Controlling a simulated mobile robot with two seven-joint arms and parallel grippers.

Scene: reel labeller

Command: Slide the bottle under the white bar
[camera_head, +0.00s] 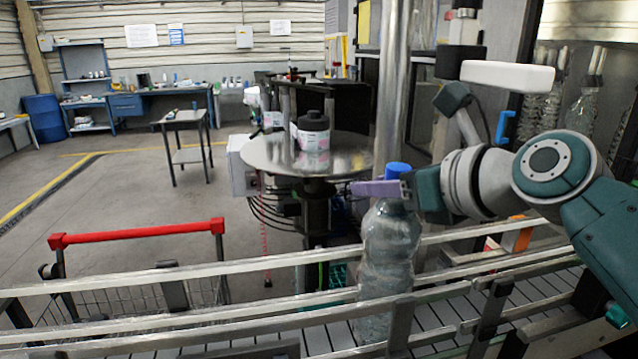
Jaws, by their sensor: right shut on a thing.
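A clear plastic bottle (388,245) with a blue cap (397,170) stands upright behind the front guide rail, near the middle of the picture. My right gripper (380,190) comes in from the right and is shut on the bottle at its neck, just below the cap. A purple finger shows on the near side of the neck. The white bar (507,76) is at the upper right, above and to the right of the bottle and apart from it. The bottle's lower part is partly hidden by the rails. My left gripper is not in view.
Metal guide rails (240,265) run along a slatted conveyor (440,315). A round metal turntable (270,155) holds a dark bottle (313,130) behind. A vertical steel post (393,90) rises behind the held bottle. A red-handled cart (140,232) stands at left.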

